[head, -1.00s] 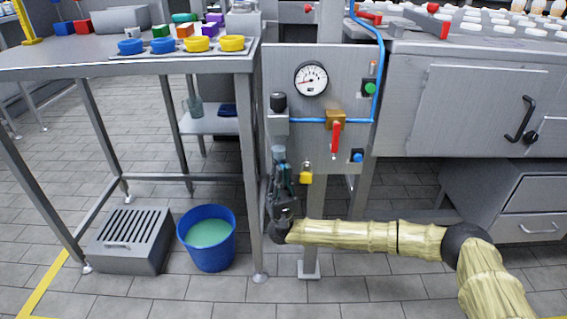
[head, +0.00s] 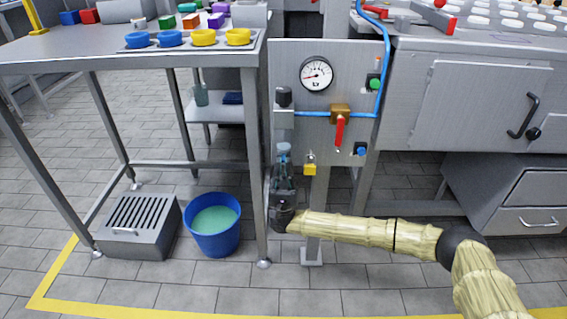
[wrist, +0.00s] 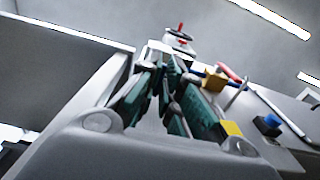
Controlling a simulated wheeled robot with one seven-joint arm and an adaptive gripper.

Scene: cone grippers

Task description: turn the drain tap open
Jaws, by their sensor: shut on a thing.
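The drain tap (head: 284,147) is a small blue-grey piece under the filter unit (head: 284,122), which hangs at the left edge of the grey panel. My gripper (head: 284,160) points upward from below, and its fingertips are closed around the tap. The tap is mostly hidden by the fingers. In the wrist view, the green-padded fingers of my gripper (wrist: 170,68) converge near the pale underside of the unit. How far the tap is turned cannot be made out.
A red-handled valve (head: 340,130), yellow padlock (head: 310,167) and blue button (head: 361,149) are right of my gripper. A table leg (head: 255,170) stands close on the left. A blue bucket (head: 213,238) and a slotted grey box (head: 140,240) are on the floor.

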